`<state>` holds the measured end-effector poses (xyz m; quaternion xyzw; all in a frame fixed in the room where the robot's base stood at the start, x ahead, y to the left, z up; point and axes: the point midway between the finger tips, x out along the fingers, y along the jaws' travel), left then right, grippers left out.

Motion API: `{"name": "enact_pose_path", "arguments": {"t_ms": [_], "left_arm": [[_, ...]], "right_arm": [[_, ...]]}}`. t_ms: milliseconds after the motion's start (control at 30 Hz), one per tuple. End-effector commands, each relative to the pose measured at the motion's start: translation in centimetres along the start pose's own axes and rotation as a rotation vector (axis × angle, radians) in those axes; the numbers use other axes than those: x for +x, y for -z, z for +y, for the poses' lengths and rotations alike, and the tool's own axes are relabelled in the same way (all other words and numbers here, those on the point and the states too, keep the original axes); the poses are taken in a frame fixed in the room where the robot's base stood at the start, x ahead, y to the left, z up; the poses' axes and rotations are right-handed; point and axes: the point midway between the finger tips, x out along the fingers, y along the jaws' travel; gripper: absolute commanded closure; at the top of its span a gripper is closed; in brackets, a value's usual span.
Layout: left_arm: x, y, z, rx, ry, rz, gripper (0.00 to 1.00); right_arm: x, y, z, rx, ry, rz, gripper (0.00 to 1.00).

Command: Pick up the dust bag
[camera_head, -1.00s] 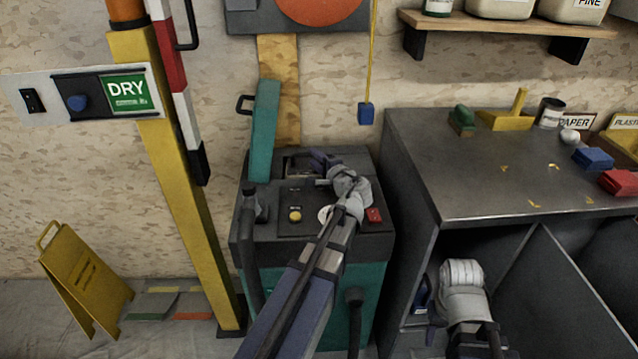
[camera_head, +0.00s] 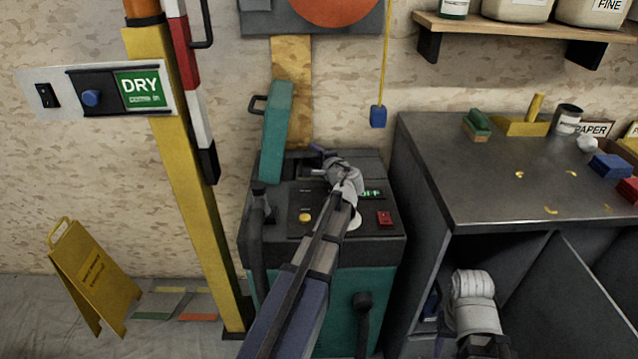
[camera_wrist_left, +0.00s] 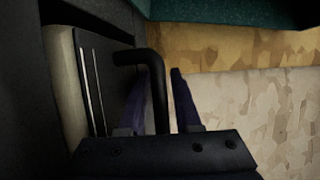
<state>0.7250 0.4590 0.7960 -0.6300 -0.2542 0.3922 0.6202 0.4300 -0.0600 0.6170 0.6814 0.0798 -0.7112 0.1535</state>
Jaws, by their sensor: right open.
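The dust bag, a pale beige body (camera_wrist_left: 63,85) with a dark flat plate (camera_wrist_left: 92,80) on its face, stands in a dark compartment in the left wrist view. A bent black handle (camera_wrist_left: 157,80) reaches out from the plate. My left gripper (camera_wrist_left: 160,85) has its purple fingers on either side of this handle; whether they press on it is unclear. In the head view my left gripper (camera_head: 318,155) is at the machine's open top, and the bag is hidden there. My right gripper (camera_head: 482,346) is low at the bottom edge, largely hidden, away from the bag.
The teal and black machine (camera_head: 335,290) has its teal lid (camera_head: 276,130) raised at the left. A yellow post (camera_head: 185,180) stands left of it. A dark workbench (camera_head: 480,185) is on the right. A yellow floor sign (camera_head: 95,275) stands at lower left.

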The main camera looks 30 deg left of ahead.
Motion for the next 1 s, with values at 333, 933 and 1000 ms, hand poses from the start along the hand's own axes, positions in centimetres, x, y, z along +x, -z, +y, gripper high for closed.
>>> {"name": "enact_pose_path", "arguments": {"t_ms": [333, 933, 1000], "left_arm": [[-0.11, -0.01, -0.01, 0.000, 0.000, 0.001, 0.89], [-0.13, 0.01, 0.00, -0.001, -0.001, 0.001, 1.00], [-0.13, 0.01, 0.00, -0.001, -0.001, 0.001, 1.00]], "right_arm": [[-0.04, 0.00, 0.01, 0.000, 0.000, 0.000, 0.50], [-0.03, 0.00, 0.00, 0.000, 0.000, 0.000, 0.50], [-0.03, 0.00, 0.00, 0.000, 0.000, 0.000, 0.50]]}}
